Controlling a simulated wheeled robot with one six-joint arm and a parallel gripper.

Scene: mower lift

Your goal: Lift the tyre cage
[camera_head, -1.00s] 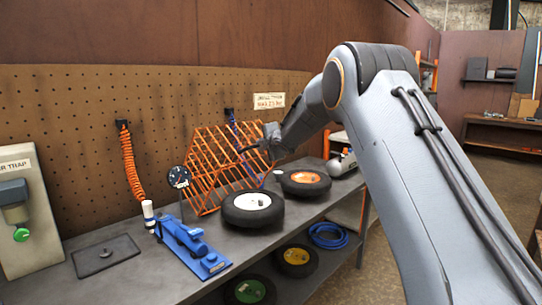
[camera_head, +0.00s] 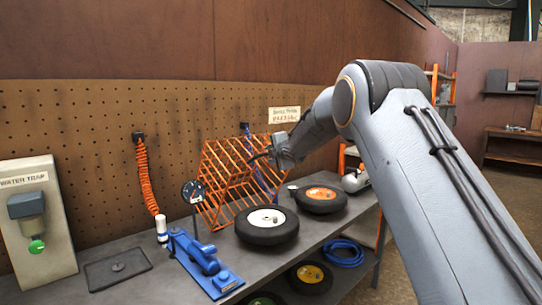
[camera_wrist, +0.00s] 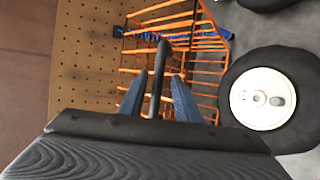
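The orange wire tyre cage (camera_head: 225,180) stands on the grey bench against the pegboard, its bars slanting. It also fills the upper middle of the wrist view (camera_wrist: 205,60). My gripper (camera_head: 268,156) is at the cage's upper right side. In the wrist view my gripper (camera_wrist: 157,88) has two blue-grey fingers apart, with a dark bar (camera_wrist: 160,60) between them and gaps showing on both sides. Where this bar joins the cage is unclear. My wrist hides part of the cage's right edge in the head view.
A white-hubbed tyre (camera_head: 266,225) and an orange-hubbed tyre (camera_head: 320,198) lie on the bench (camera_head: 150,285) close to the cage. A dial gauge (camera_head: 193,192) and a blue jack (camera_head: 205,262) stand in front of it. An orange coiled hose (camera_head: 146,175) hangs to the left.

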